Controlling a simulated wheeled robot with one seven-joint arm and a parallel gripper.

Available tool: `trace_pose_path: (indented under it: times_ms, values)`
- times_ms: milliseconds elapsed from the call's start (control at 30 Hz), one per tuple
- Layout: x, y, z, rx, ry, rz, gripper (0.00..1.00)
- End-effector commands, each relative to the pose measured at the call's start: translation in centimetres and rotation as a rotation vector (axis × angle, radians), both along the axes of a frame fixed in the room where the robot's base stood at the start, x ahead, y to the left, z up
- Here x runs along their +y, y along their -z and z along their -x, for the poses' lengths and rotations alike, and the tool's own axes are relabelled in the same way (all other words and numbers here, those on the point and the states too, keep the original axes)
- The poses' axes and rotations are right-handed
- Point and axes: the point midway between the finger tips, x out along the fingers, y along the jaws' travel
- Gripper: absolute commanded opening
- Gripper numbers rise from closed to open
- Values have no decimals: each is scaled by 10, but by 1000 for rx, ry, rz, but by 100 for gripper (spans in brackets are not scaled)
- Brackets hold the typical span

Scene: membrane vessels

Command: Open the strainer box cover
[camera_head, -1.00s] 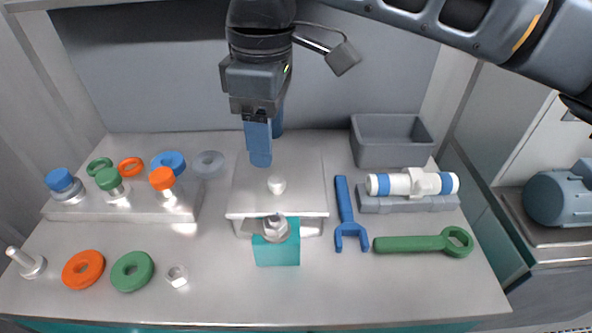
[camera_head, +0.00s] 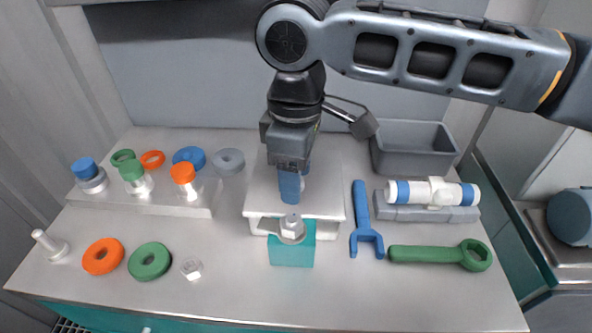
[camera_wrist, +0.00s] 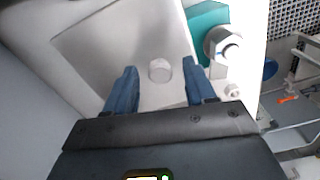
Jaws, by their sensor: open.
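The strainer box is a pale box whose flat cover (camera_head: 325,180) lies on top, closed, at the middle of the bench. The cover also shows in the wrist view (camera_wrist: 105,45), with a short round knob (camera_wrist: 160,70) on it. In the head view my gripper's fingers hide the knob. My gripper (camera_head: 291,199) points down over the cover, with blue fingers. In the wrist view my gripper (camera_wrist: 160,78) is open, with the knob in the gap between its fingertips, touching neither that I can see. A teal block (camera_head: 291,254) with a metal nut (camera_head: 292,228) stands at the box's front edge.
A blue fork wrench (camera_head: 362,215), a green ring wrench (camera_head: 440,254) and a white-blue cartridge (camera_head: 432,193) lie right, below a grey bin (camera_head: 412,150). Left are a stand (camera_head: 150,203) with caps, an orange ring (camera_head: 103,256) and a green ring (camera_head: 149,261).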

Motion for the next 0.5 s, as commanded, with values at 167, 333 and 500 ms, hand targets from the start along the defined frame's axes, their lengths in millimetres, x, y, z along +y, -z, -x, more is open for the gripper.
trace_pose_path:
  times_ms: [167,333,500]
  values:
    - [0,0,0,0,0,0,42]
    - [0,0,0,0,0,0,26]
    - [0,0,0,0,0,0,10]
